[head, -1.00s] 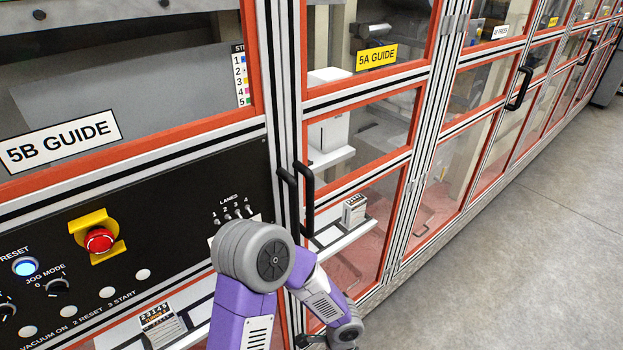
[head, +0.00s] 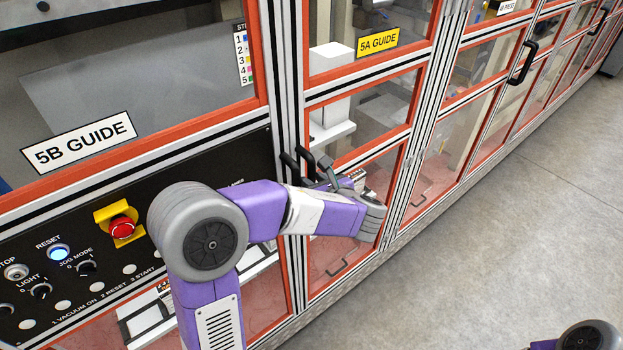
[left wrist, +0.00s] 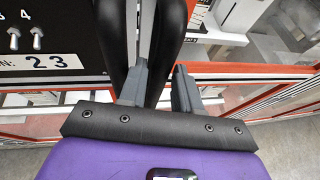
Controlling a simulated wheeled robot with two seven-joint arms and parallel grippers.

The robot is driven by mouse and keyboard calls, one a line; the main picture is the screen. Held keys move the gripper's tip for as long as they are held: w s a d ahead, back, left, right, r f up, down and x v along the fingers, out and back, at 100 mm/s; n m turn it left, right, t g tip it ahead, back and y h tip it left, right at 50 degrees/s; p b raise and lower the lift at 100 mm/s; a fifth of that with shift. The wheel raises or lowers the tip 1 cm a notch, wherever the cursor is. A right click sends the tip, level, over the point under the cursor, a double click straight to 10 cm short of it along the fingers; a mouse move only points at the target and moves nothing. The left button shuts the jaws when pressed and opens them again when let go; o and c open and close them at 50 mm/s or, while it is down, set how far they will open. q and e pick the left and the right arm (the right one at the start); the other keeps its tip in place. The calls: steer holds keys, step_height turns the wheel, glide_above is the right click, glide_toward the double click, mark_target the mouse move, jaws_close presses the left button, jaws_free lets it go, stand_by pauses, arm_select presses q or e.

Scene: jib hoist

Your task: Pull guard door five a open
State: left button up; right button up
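Guard door 5A, with its yellow "5A GUIDE" label (head: 378,41), is an orange-framed clear panel (head: 362,87) and looks closed in the head view. Its black upright handle (head: 304,158) is on the door's left edge, beside the neighbouring 5B handle (head: 289,162). My left gripper (head: 322,170) is at the right handle, its arm reaching across the door's lower part and hiding the handle's lower end. In the left wrist view the two fingers (left wrist: 160,88) are apart, with the black handle (left wrist: 168,40) running between them. Contact is unclear. My right gripper is out of view.
A black control panel with a red emergency stop button (head: 122,227) is on the left, under the "5B GUIDE" sign (head: 79,141). Another door handle (head: 522,62) projects further right. The grey floor (head: 500,230) at right is clear.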

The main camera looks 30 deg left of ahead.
arm_select(q)
steer(key=shift+x, duration=0.95)
steer(key=shift+c, duration=0.5)
jaws_close()
steer(key=shift+d, duration=0.1)
